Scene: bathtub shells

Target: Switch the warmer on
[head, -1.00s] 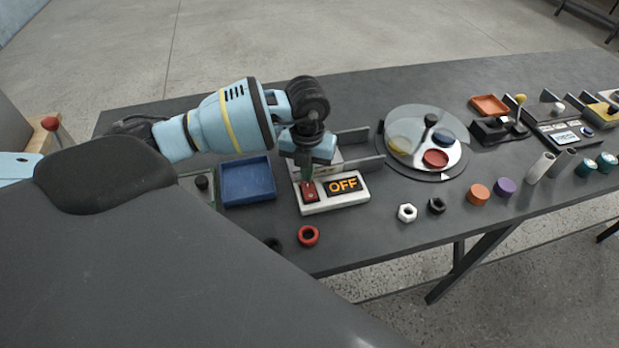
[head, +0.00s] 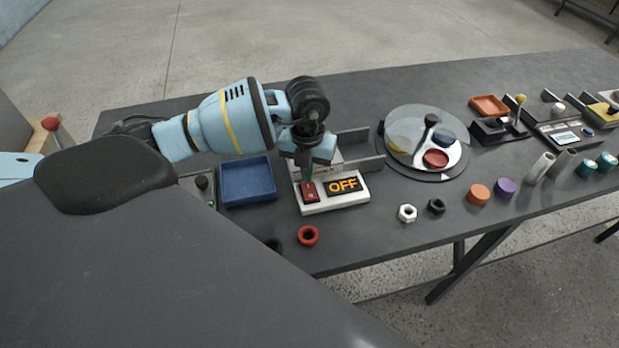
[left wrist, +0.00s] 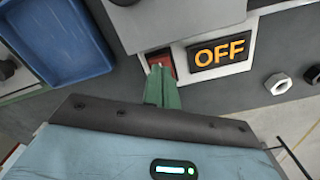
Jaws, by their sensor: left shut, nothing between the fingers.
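The warmer's switch box (head: 333,203) is a white block on the dark table. It has a red rocker switch (head: 309,191) on its left and a dark display (head: 343,185) reading OFF in orange. My left gripper (head: 306,178) points down right at the switch, its green fingers shut and empty. In the left wrist view the green fingertips (left wrist: 161,82) lie at the near edge of the red switch (left wrist: 160,64) and overlap it. I cannot tell whether they press on it. The display (left wrist: 220,52) reads OFF there too. My right gripper is not in view.
A blue tray (head: 247,181) stands left of the switch box. A red nut (head: 308,236), a white nut (head: 407,213) and a black nut (head: 436,206) lie in front. A round turntable (head: 427,170) with coloured discs is to the right. Grey upright plates (head: 364,163) stand behind the box.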

